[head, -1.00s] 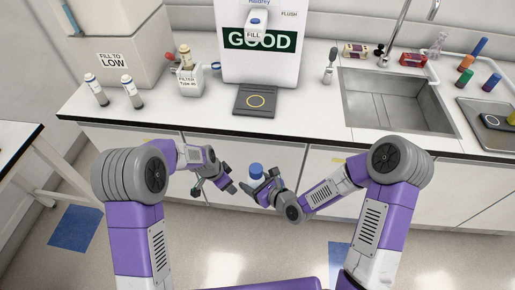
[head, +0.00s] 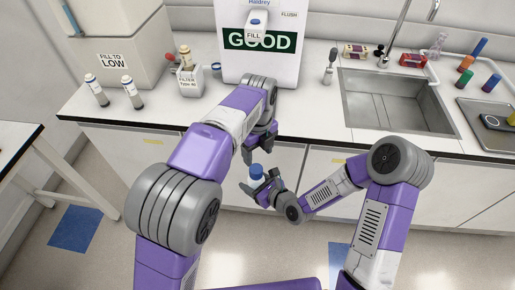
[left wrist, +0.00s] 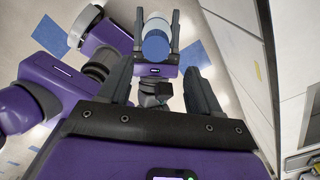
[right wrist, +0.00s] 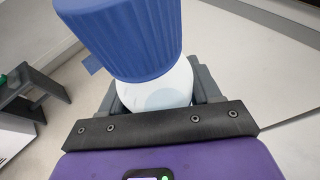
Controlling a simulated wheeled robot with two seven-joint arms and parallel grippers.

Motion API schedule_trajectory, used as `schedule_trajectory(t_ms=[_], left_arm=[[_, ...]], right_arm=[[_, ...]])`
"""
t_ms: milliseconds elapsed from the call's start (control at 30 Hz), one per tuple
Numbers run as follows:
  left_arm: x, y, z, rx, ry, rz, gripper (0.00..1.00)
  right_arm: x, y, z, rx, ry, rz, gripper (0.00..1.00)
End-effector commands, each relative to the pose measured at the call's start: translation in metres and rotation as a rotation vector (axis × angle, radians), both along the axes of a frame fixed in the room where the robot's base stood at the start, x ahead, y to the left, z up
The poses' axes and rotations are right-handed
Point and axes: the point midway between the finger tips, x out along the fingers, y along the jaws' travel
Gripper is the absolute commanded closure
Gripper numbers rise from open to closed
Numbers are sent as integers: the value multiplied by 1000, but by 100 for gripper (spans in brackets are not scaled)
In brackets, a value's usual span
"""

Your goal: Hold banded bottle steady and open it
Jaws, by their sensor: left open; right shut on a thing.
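A white bottle with a ribbed blue cap (head: 256,171) stands in my right gripper (head: 262,187), in front of the counter. The right wrist view shows the blue cap (right wrist: 130,35) above the white body (right wrist: 160,88), between the fingers. My left gripper (head: 258,154) is close above the bottle, pointing down. In the left wrist view its open fingers (left wrist: 158,78) are apart and empty, with the blue cap (left wrist: 156,46) beyond them.
The counter's front edge is just behind my grippers.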

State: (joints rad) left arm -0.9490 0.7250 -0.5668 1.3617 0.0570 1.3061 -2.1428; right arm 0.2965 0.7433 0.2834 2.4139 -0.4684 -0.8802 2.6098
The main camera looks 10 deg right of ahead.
Motion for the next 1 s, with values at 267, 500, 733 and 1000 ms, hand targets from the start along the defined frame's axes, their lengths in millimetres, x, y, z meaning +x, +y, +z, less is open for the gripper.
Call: schedule_trajectory(t_ms=[267, 500, 733, 1000], left_arm=[[-1, 0, -43, 2, 2, 3, 37], [0, 0, -69, 0, 1, 4, 37], [0, 0, -74, -2, -1, 4, 37], [0, 0, -73, -2, -1, 5, 60]], right_arm=[[0, 0, 0, 1, -1, 0, 100], [0, 0, 0, 1, -1, 0, 100], [0, 0, 0, 1, -1, 0, 100], [0, 0, 0, 0, -1, 0, 100]])
